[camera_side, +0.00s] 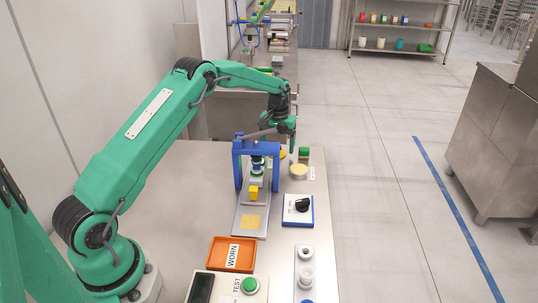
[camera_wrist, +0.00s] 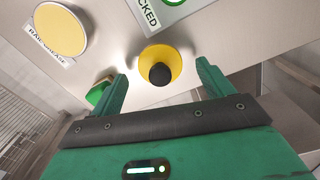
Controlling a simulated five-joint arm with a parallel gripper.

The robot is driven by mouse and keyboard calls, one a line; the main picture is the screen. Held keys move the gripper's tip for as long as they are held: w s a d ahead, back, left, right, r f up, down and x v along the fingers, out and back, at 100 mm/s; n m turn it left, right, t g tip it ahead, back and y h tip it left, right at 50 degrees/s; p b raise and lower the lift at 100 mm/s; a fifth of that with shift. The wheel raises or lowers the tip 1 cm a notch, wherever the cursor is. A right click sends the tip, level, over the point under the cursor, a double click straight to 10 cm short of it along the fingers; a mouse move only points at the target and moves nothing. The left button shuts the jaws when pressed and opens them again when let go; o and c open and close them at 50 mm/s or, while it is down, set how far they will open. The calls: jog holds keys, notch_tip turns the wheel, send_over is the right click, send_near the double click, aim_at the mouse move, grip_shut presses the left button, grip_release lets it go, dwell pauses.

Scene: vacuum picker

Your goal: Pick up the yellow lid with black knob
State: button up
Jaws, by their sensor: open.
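The yellow lid (camera_wrist: 175,58) with its black knob (camera_wrist: 160,75) is at the centre of the wrist view, resting on the steel table. In the side view the yellow lid (camera_side: 282,154) is small and partly hidden by my gripper and a blue frame. My gripper (camera_wrist: 161,74) is open and empty. Its two green fingers are on either side of the lid in the wrist view, apart from it. In the side view my gripper (camera_side: 292,152) points down over the lid; its exact height above the table is hard to tell.
A blue frame (camera_side: 237,165) stands close to the left. A round grease tin (camera_side: 299,171), a green-topped block (camera_side: 304,153) and a black-knob switch box (camera_side: 299,210) are nearby. An orange tray (camera_side: 232,254) marked WORN lies in front. The table's right edge is close.

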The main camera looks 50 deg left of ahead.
jog(key=shift+f, duration=0.7)
jog(key=c, duration=1.1)
jog(key=shift+o, duration=0.2)
jog(key=shift+r, duration=0.2)
jog(key=shift+r, duration=0.25)
jog(key=r, duration=0.3)
jog(key=shift+d+r, duration=0.4)
jog(key=s+d+r, duration=0.3)
jog(key=d+r, duration=0.3)
jog(key=d, duration=0.4)
jog(key=shift+d+r, duration=0.2)
jog(key=shift+d, duration=0.05)
